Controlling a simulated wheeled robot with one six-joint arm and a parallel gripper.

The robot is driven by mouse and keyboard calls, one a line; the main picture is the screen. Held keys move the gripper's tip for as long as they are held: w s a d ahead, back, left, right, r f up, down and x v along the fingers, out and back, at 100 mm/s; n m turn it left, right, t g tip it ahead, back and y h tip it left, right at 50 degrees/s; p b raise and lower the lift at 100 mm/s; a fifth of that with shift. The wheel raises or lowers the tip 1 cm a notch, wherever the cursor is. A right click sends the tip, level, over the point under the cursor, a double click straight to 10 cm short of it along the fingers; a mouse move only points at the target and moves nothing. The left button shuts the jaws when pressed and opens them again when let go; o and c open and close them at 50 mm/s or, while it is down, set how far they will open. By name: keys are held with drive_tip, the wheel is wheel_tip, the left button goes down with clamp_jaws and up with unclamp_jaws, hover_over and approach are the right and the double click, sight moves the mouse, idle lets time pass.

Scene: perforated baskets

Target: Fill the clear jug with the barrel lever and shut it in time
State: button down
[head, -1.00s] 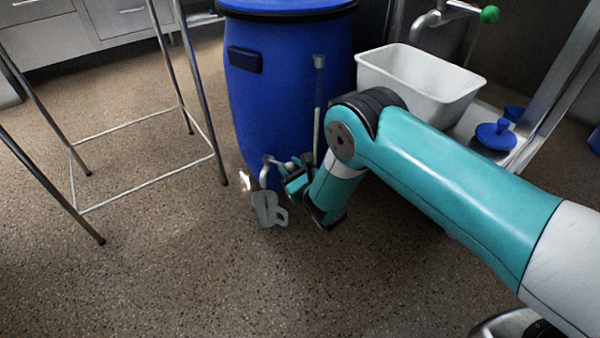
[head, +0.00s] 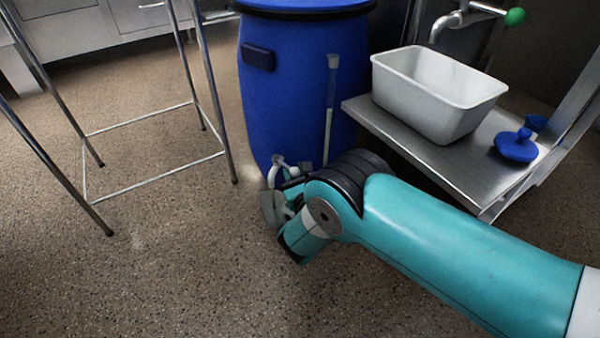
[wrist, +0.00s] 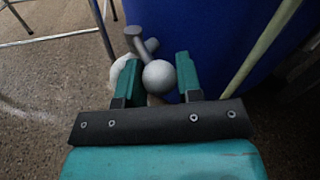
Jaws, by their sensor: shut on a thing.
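The blue barrel (head: 300,90) stands upright on the floor, with a small grey tap (head: 279,170) low on its front. The pale, see-through jug (head: 270,207) is below the tap, partly hidden by my gripper (head: 291,187). In the wrist view, a grey ball-shaped knob (wrist: 160,78), which looks like the end of the barrel lever, sits between the two green fingers of my gripper, which is shut on it. The grey tap part (wrist: 135,38) shows beyond the knob, and a pale part of the jug (wrist: 120,70) shows to its left. The jug's fill level cannot be made out.
A metal shelf (head: 470,175) at the right holds a white tub (head: 437,100) and a blue lid (head: 517,146). A tap with a green knob (head: 514,17) is above it. A pale upright tube (head: 330,110) runs along the barrel. A metal stand (head: 150,181) is at the left; the floor in front is clear.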

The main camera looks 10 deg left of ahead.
drive_tip(key=shift+w+d+r, duration=0.1)
drive_tip(key=shift+w+r, duration=0.05)
drive_tip(key=shift+r, duration=0.15)
drive_tip(key=c, duration=0.8)
unclamp_jaws()
drive_tip(key=shift+f, duration=0.1)
drive_tip(key=shift+s+d+p, duration=0.15)
drive_tip(key=shift+s+p, duration=0.2)
drive_tip(key=shift+s, duration=0.2)
drive_tip(key=p+v, duration=0.4)
drive_tip(key=p, duration=0.1)
drive_tip(key=shift+s+d+r, duration=0.15)
drive_tip(key=shift+s+r, duration=0.05)
drive_tip(key=shift+r, duration=0.2)
drive_tip(key=shift+f+p+v, duration=0.2)
drive_tip(key=shift+p+v, duration=2.75)
drive_tip(key=shift+p, duration=1.2)
drive_tip(key=shift+f+p+v, duration=0.15)
drive_tip(key=shift+p+v, duration=2.85)
drive_tip(key=shift+p, duration=1.15)
